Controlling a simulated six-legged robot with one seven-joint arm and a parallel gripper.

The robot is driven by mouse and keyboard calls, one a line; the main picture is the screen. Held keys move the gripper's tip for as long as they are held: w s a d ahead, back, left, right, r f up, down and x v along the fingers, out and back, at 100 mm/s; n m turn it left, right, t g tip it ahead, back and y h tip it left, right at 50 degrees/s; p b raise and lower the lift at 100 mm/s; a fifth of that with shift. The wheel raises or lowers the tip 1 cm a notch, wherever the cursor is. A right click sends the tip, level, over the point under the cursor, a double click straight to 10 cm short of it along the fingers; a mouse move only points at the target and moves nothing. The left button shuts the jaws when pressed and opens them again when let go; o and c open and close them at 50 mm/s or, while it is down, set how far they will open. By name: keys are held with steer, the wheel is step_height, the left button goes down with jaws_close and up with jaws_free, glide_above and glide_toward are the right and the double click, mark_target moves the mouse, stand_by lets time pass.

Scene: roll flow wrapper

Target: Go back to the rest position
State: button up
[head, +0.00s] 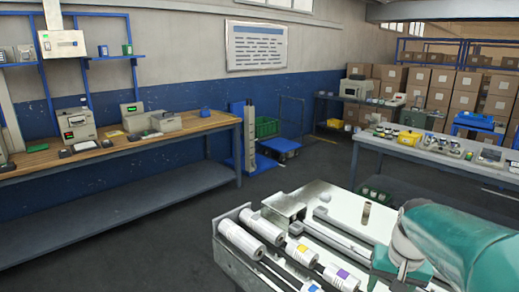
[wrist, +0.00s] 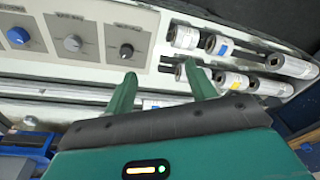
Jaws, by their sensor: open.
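The flow wrapper (head: 345,205) stands at the lower right of the head view, with a pale metal top. Several white rollers (head: 264,226) lie along its left side, some with yellow or purple labels. In the wrist view my gripper (wrist: 160,70) has its two green fingers spread apart, with nothing between them. In the head view my teal arm covers the machine's right part, and the fingertips cannot be made out.
A wooden-topped workbench (head: 110,150) with devices runs along the left wall. A table (head: 440,158) with small items stands at the right, with stacked cardboard boxes (head: 455,95) behind.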

steer(key=s+a+r+n+t, duration=0.2)
steer(key=s+a, duration=0.3)
steer(key=a, duration=0.3)
steer(key=s+a+r+n+t, duration=0.1)
steer(key=s+a+r+n, duration=0.1)
steer(key=a, duration=0.7)
steer(key=s+n, duration=0.1)
steer(key=s, duration=0.1)
steer(key=shift+s+t, duration=0.4)
steer(key=shift+d, duration=0.2)
